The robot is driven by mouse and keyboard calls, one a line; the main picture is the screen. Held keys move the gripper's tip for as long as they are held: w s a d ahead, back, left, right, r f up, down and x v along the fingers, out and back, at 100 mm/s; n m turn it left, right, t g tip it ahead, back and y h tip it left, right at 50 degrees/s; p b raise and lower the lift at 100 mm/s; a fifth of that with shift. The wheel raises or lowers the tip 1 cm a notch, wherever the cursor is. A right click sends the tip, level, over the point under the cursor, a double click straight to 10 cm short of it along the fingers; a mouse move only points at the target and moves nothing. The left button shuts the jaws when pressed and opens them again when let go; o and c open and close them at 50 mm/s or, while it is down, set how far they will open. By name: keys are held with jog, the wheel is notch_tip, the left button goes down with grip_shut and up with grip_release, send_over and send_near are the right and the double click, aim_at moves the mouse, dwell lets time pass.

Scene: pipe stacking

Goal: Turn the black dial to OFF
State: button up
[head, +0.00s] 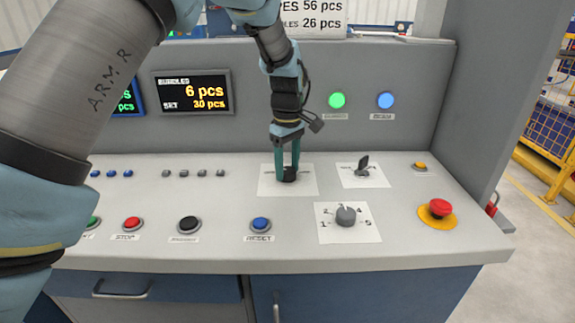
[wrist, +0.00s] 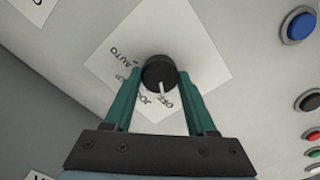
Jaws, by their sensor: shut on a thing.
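The black dial (head: 289,175) stands on a white label plate (head: 264,188) on the sloped grey console. My gripper (head: 288,168) points down over it, with its two green fingers on either side of the dial. In the wrist view the dial (wrist: 158,70) sits between the fingertips of my gripper (wrist: 161,74), which is shut on it. The dial's white pointer mark faces down and slightly right, toward the OFF label. The JOG and AUTO labels lie to the left of it. Part of the plate is hidden behind the fingers.
A black switch (head: 363,164) and a grey numbered knob (head: 346,216) are to the right, with a red emergency button (head: 437,208) beyond. A blue RESET button (head: 260,223) lies in front. A display (head: 192,92) stands behind. Free panel surface lies around the plate.

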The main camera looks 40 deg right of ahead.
aim_at(287, 170)
dwell(0.4)
jog(key=o, duration=1.4)
notch_tip(287, 170, up, 11)
jog(key=shift+f+b, duration=0.1)
jog(key=shift+b, duration=1.05)
